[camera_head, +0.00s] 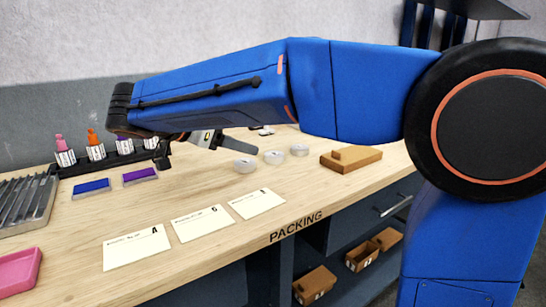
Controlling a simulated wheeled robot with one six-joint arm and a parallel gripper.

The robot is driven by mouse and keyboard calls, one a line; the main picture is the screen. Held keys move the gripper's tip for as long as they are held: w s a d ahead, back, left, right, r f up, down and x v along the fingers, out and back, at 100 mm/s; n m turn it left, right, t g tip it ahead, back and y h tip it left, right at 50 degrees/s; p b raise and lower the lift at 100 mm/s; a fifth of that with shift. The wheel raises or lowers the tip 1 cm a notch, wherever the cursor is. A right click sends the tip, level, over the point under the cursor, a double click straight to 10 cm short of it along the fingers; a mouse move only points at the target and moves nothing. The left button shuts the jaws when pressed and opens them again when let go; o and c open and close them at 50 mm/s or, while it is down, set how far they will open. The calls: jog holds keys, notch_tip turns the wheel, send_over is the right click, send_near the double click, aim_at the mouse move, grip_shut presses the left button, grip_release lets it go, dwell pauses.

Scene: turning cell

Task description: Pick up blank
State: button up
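Three round, pale silvery pieces that look like blanks lie flat in a row on the wooden bench: a near one (245,165), a middle one (274,157) and a far one (299,150). My gripper (222,143) is partly hidden behind my blue forearm. A dark finger-like part of it reaches right, above and behind the near blank. It appears apart from the blanks. Its opening is not clear, and I see nothing held in it.
Three white cards (202,223) lie along the front edge of the bench (330,197). A black rack (105,158) of bottles, blue and purple pads (140,176), a metal tray (27,204) and a pink tray (18,271) are left.

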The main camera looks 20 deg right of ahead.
send_near(274, 154)
jog(key=x, duration=0.3)
jog(key=shift+s+f, duration=0.1)
jog(key=shift+f, duration=0.15)
jog(key=shift+x, duration=2.55)
jog(key=shift+r, duration=0.1)
jog(key=c, duration=1.2)
jog(key=shift+r, duration=0.15)
